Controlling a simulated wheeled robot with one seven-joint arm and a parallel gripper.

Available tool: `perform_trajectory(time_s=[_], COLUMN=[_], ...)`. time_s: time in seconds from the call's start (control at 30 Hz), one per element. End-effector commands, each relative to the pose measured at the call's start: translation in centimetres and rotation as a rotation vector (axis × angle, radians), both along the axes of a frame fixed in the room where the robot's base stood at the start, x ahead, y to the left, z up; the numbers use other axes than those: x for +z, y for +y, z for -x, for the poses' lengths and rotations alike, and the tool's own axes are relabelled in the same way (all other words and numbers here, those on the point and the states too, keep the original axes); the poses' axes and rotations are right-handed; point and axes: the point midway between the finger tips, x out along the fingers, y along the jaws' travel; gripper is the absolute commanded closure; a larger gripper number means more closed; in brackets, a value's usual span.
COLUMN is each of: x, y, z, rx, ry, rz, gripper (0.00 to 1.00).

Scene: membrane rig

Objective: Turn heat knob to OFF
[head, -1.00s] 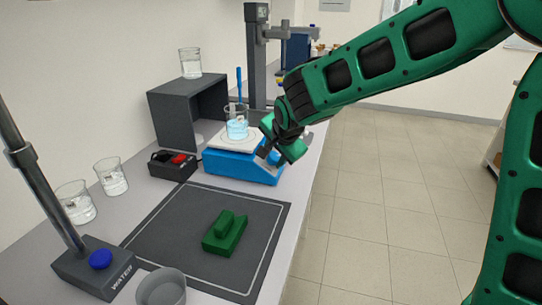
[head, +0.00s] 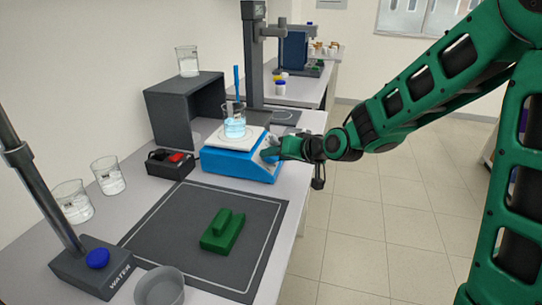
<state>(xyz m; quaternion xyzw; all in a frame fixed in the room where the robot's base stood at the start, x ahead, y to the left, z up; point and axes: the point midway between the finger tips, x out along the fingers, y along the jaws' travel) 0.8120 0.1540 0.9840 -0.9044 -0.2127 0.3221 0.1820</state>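The blue hot plate (head: 236,164) stands on the bench with a white top. A beaker of pale blue liquid (head: 234,127) sits on it, with a blue rod standing up from it. My gripper (head: 271,153) reaches in from the right, at the plate's right front, where the control face is. The gripper's tips are at or very near a knob there. The heat knob cannot be made out clearly, and its setting cannot be read. Whether the fingers are open or shut on a knob is too small to tell.
A black box with a red switch (head: 172,164) sits left of the plate. A dark mat (head: 160,228) holds a green block (head: 222,231). A grey shelf box (head: 173,115) carries a beaker (head: 187,61). Two beakers and a WATER stand (head: 95,265) are at left. The floor at right is clear.

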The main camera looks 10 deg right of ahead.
Motion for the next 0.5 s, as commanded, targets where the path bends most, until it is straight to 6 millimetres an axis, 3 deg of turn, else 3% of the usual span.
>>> perform_trajectory(time_s=[0.5], x=[0.04], y=[-0.74], z=[-0.76], rx=[0.396], ry=[-0.264], rz=[0.106], gripper=[0.87])
